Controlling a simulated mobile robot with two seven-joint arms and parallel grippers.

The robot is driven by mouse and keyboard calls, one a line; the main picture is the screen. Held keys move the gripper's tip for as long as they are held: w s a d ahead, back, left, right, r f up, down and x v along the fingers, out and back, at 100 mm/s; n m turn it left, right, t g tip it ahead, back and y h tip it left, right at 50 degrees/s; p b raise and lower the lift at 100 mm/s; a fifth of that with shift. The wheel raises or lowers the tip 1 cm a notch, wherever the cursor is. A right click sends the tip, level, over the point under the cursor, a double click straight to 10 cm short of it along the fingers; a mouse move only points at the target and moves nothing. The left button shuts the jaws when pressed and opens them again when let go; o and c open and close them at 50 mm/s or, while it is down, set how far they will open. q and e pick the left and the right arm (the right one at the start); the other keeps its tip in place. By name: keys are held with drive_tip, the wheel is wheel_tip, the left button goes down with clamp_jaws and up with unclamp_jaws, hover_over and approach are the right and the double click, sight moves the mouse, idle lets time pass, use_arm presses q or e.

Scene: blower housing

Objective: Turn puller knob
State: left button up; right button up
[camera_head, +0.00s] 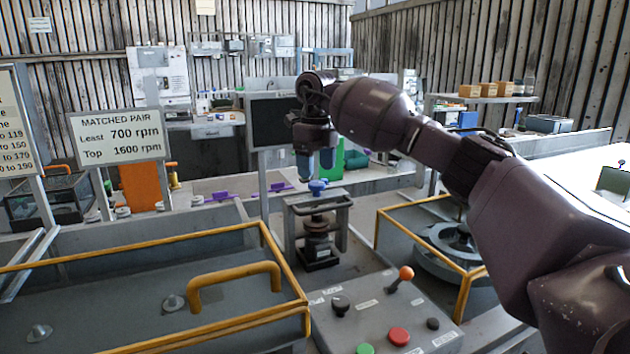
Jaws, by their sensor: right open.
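The puller stands in the middle of the bench as a small grey frame (342,205) around a dark stacked part. Its blue knob (318,187) sits on top. My right gripper (317,172) comes in from the right and points down just above the knob. Its two blue-grey fingers are apart, one to each side above the knob. The fingertips look close to the knob's top, but I cannot tell whether they touch it. My left gripper is not in view.
A control box (378,318) with an orange-tipped lever and several buttons stands in front. A yellow-edged cover (160,290) with a handle lies at left. A yellow-railed housing (430,240) is at right. A rpm sign (118,136) stands at back left.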

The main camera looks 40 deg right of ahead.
sight(317, 183)
drive_tip(key=shift+f, duration=1.75)
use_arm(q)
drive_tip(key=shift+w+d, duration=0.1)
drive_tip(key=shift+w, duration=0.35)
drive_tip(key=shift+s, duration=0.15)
